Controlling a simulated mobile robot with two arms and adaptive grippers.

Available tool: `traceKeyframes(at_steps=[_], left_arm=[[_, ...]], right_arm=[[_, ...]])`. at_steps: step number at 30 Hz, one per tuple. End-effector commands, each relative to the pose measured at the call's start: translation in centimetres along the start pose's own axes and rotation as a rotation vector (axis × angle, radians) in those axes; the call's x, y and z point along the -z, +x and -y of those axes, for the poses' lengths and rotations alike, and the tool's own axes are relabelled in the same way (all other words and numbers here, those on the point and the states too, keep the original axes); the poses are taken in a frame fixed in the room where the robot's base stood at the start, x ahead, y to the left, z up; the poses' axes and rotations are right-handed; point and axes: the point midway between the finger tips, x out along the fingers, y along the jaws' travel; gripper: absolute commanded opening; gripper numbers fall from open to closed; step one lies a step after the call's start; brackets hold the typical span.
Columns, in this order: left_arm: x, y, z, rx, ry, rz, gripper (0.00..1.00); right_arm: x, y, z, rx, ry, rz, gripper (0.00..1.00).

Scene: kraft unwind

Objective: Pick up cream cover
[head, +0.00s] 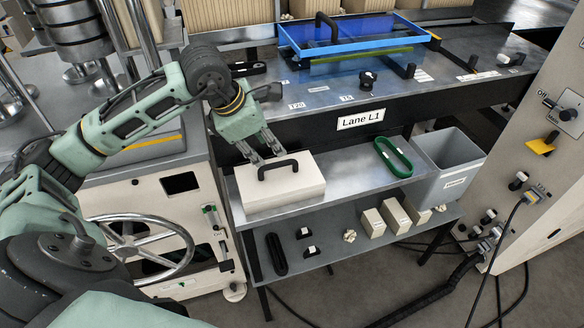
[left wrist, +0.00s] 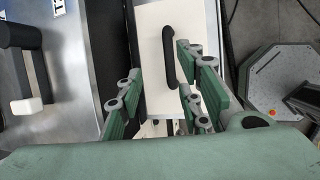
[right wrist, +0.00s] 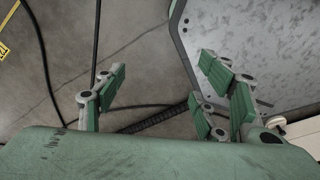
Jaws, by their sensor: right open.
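The cream cover (head: 290,193) is a flat cream slab with a black bar handle (head: 279,167) on top. It lies on the upper shelf of the metal stand. My left gripper (head: 262,147) hangs just above the back left part of the cover, close to the handle. In the left wrist view, its fingers (left wrist: 160,85) are spread, and the handle (left wrist: 170,55) shows between them, nearer the right pair. I cannot tell whether they touch it. The cover (left wrist: 152,50) shows behind. My right gripper (right wrist: 165,85) is open and empty over the floor; the head view does not show it.
A green ring (head: 393,158) and a grey bin (head: 447,165) stand right of the cover. A blue-framed box (head: 352,37) sits on the bench behind, whose edge carries a Lane L1 sign (head: 361,119). Small cream blocks (head: 372,222) stand on the lower shelf. A handwheel (head: 137,247) is at left.

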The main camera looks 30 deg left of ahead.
Motion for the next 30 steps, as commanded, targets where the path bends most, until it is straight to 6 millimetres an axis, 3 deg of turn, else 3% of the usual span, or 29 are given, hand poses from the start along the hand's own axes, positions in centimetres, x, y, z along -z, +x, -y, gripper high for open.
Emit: traceKeyframes(at_steps=[11, 14, 18, 21, 25, 30], left_arm=[[-0.2, 4.4, 1.0, 0.01, -0.001, 0.0, 0.34], [-0.2, 6.0, 1.1, 0.008, -0.001, 0.001, 0.34], [-0.2, 7.2, 1.1, 0.006, -0.001, 0.002, 0.34], [-0.1, 7.5, 1.1, 0.005, 0.0, 0.002, 0.34], [-0.1, 7.4, 1.1, 0.005, 0.0, 0.002, 0.34], [-0.1, 7.4, 1.1, 0.005, 0.0, 0.003, 0.19]], right_arm=[[-5.2, -2.8, 2.3, 0.028, 0.001, 0.078, 0.64], [-4.8, -3.2, 2.8, 0.033, 0.001, 0.073, 0.64], [-2.8, -3.2, 2.4, 0.029, 0.0, 0.044, 0.64], [-1.4, -3.0, 2.0, 0.025, 0.0, 0.021, 0.64], [-1.0, -3.0, 1.7, 0.021, 0.001, 0.015, 0.64], [-1.9, -3.0, 1.3, 0.017, 0.001, 0.03, 0.64]])
